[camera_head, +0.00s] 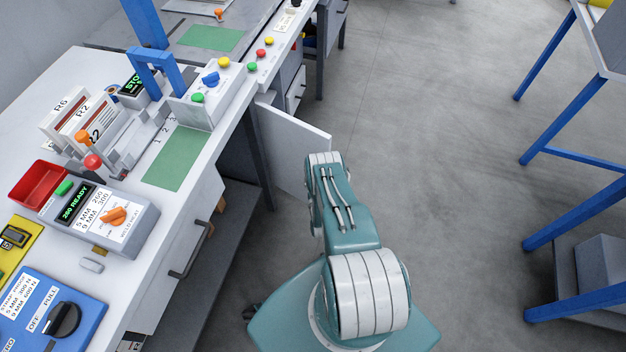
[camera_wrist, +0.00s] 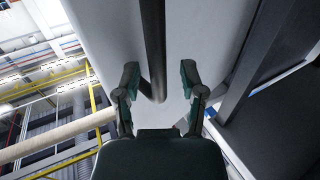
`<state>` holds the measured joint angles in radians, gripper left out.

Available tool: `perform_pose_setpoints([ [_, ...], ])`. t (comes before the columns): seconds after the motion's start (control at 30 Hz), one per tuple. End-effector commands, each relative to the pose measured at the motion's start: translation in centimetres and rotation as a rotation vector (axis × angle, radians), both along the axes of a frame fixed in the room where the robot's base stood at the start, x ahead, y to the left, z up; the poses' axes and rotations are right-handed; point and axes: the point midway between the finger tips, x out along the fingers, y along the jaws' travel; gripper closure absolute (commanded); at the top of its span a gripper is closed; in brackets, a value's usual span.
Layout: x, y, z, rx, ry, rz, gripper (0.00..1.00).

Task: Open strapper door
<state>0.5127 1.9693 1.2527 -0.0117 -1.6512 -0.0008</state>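A pale door panel (camera_head: 291,148) stands swung out from the bench front in the head view, partly hidden by my arm. In the wrist view a pale panel (camera_wrist: 104,35), which looks like this door, fills the upper middle. A dark bar handle (camera_wrist: 153,48) runs down it. My gripper (camera_wrist: 160,78) is open, with one finger on each side of the bar's lower end. Gaps show between the fingers and the bar. In the head view my gripper is hidden behind my arm, so its contact with the door cannot be seen there.
The white bench (camera_head: 205,185) with control boxes, a red tray (camera_head: 40,184) and a green mat (camera_head: 176,158) lies left. A drawer handle (camera_head: 185,262) juts from its front. A blue-legged table (camera_head: 570,225) stands right. Grey floor (camera_head: 445,160) between is clear.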

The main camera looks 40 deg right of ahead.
Motion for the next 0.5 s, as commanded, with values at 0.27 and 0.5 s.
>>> perform_pose_setpoints([
  [0.27, -0.2, 0.1, 0.0, 0.0, 0.0, 0.0, 0.46],
  [0.5, -3.2, 1.8, -0.2, 0.002, 0.004, 0.0, 0.46],
])
